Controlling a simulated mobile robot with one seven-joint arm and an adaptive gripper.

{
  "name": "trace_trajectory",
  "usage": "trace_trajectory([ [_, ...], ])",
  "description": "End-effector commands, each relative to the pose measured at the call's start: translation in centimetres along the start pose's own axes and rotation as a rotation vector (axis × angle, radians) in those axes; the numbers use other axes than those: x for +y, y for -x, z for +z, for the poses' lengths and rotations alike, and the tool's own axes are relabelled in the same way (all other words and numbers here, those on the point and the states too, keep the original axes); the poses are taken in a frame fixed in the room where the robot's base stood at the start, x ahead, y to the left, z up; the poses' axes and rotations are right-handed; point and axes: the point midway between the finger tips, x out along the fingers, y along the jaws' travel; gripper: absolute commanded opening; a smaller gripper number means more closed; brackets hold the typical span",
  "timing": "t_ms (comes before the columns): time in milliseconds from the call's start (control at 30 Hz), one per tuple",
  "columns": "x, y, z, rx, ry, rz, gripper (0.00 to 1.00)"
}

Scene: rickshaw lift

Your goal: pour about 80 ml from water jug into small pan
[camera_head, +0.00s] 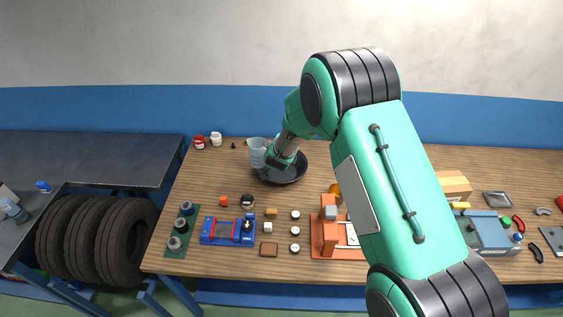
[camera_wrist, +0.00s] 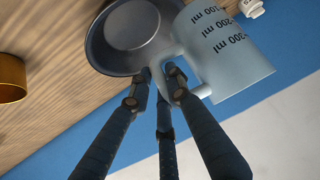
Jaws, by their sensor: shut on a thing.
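The water jug (camera_wrist: 228,50) is a pale blue, see-through cup with black ml marks. In the head view the jug (camera_head: 257,152) is at the back of the table, at the left rim of the pan. My gripper (camera_wrist: 163,75) is shut on the jug's handle. In the wrist view the jug overlaps one side of the small pan (camera_wrist: 131,27). The dark round pan (camera_head: 283,176) sits on the wooden table, partly hidden by my gripper and arm. The pan's inside looks grey. I cannot tell the water level or whether any water is flowing.
A red cup (camera_head: 199,143) and a white cup (camera_head: 216,139) stand at the back left. Several small pieces, a blue device (camera_head: 228,230) and an orange device (camera_head: 329,232) are in front. My arm covers the table's middle right. A brass-coloured cup (camera_wrist: 11,78) shows in the wrist view.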

Motion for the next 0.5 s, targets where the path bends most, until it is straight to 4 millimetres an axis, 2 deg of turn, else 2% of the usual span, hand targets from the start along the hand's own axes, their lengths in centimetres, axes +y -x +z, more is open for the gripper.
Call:
trace_trajectory([
  [133,-1.4,0.6,-0.1,0.002,0.005,-0.003,0.0],
  [500,-1.3,-2.7,3.1,0.001,0.006,0.001,0.0],
])
